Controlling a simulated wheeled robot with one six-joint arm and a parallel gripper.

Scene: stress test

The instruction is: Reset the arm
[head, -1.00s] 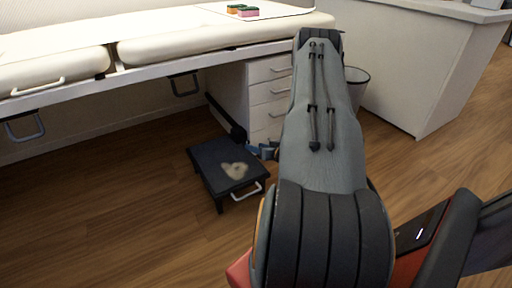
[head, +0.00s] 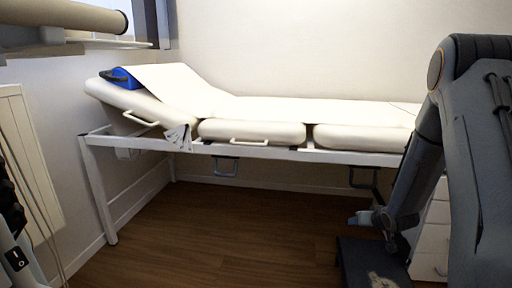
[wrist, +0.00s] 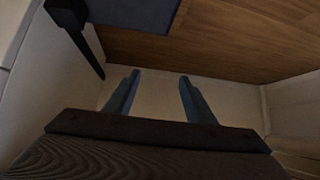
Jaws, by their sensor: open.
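My gripper (wrist: 159,88) shows in the wrist view with its two blue fingers apart and nothing between them. In the head view, my gripper (head: 360,218) is small, at the end of my dark grey arm (head: 470,160), which is bent and fills the right side. The gripper hangs in front of the exam bed's lower frame, above the dark step stool (head: 365,262). Part of the stool and the drawers is hidden behind my arm or cut off by the picture edge.
A white exam bed (head: 252,133) with a raised headrest and a blue item (head: 120,77) stands along the wall. White drawers (head: 433,240) are beside my arm. Wooden floor (head: 230,225) is clear at centre. A radiator (head: 28,150) is at left.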

